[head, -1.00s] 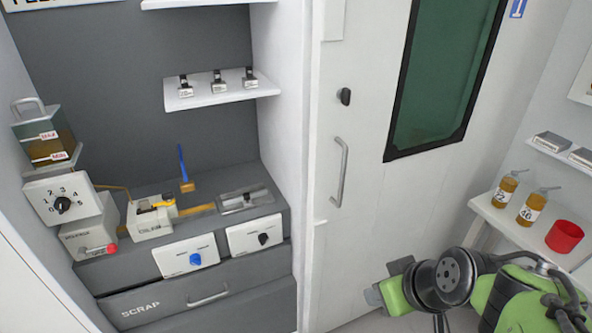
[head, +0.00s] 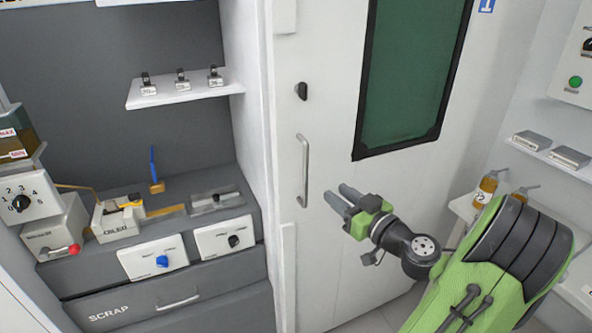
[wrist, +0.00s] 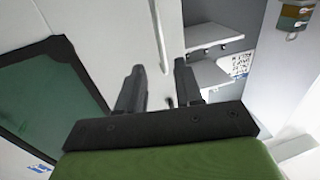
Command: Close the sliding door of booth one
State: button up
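The white sliding door (head: 345,215) has a dark-framed green window (head: 410,75), a vertical bar handle (head: 303,185) and a small black knob (head: 301,91). A blue sign with a 1 (head: 487,5) is at its upper right. My gripper (head: 338,198) is in front of the door, right of the handle, with its two fingers apart and nothing between them. In the wrist view the fingers (wrist: 160,82) are also apart, with the window (wrist: 50,95) to their left. I cannot tell the exact gap between fingertips and handle.
Left of the door is a grey recess with a shelf (head: 185,92), a machine and a scrap drawer (head: 160,300). On the right, a low shelf holds amber bottles (head: 486,188), partly behind my arm. A wall panel with a green button (head: 575,81) is at far right.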

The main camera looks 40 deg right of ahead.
aim_at(307, 172)
jog(key=w+d+p, duration=0.1)
jog(key=w+p, duration=0.1)
jog(key=w, duration=1.1)
jog(key=shift+d, duration=0.15)
jog(key=shift+w, duration=0.1)
grip_shut()
